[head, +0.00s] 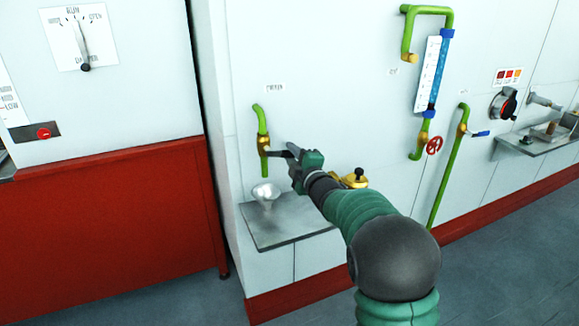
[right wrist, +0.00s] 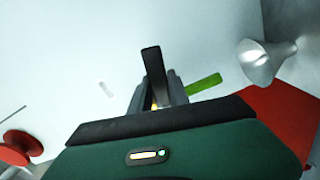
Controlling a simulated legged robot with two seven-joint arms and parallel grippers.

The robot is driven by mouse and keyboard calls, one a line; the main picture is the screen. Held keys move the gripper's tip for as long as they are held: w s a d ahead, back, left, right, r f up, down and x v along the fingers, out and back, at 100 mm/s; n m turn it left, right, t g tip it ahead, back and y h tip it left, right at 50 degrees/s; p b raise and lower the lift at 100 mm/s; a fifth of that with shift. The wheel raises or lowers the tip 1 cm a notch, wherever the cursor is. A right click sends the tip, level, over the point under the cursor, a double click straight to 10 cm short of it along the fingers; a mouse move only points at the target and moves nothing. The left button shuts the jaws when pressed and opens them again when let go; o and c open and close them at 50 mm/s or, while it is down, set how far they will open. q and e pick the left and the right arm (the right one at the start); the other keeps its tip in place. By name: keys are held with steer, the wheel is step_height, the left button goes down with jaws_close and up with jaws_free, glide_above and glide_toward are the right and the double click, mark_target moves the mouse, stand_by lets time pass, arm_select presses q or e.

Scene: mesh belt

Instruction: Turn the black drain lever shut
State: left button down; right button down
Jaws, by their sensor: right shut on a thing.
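The black drain lever (head: 277,153) sticks out to the right, about level, from a brass valve (head: 263,143) on a short green pipe (head: 260,117). My right gripper (head: 292,156) is at the lever's outer end and shut on it. In the right wrist view, a dark bar that looks like the lever (right wrist: 152,62) stands between the grey fingers. A bit of brass and a piece of green pipe (right wrist: 204,84) show beyond them. The fingers hide part of the valve. My left gripper is not in view.
A metal funnel (head: 266,192) stands below the pipe on a grey shelf (head: 258,234). A brass fitting with a black knob (head: 357,179) is right behind my forearm. A gauge with green pipes (head: 430,75) and a red handwheel (head: 434,146) are farther right. A red-based cabinet (head: 110,220) stands left.

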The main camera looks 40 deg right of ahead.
steer(key=shift+r+n+b, duration=0.35)
steer(key=shift+n+b, duration=0.4)
steer(key=shift+n, duration=0.45)
steer(key=c, duration=1.4)
jaws_free()
steer(key=shift+o, duration=0.8)
steer(key=shift+r, duration=0.2)
steer(key=v, duration=1.7)
steer(key=shift+d, duration=0.15)
